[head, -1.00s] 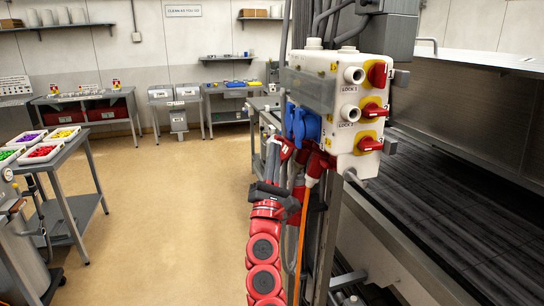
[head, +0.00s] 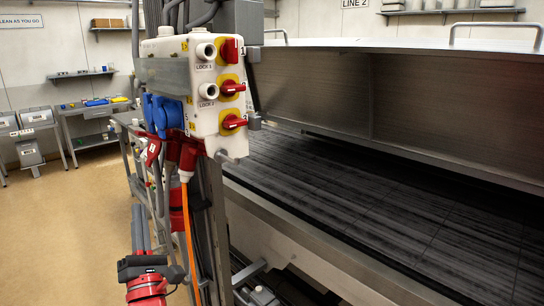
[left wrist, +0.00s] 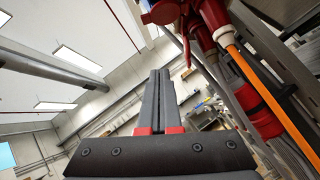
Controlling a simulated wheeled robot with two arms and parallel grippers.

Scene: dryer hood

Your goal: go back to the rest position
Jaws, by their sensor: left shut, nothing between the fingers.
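My left gripper (head: 140,228) is below and left of the white switch box (head: 205,115) in the head view. Its two long grey fingers point up, are closed together and hold nothing. They also show in the middle of the left wrist view (left wrist: 155,100). The box has three red rotary switches on yellow plates, numbered from 1 at the top. Blue sockets (head: 162,113) and red plugs (head: 185,152) sit on its left and lower side. An orange cable (head: 190,235) hangs from one red plug. My right gripper is not in view.
A long dryer hood (head: 400,110) stands open over a dark slatted belt (head: 370,190) at the right. Metal uprights and cables run below the box, close to my left gripper. Workbenches (head: 95,109) stand far back left. The tan floor (head: 70,235) at the left is clear.

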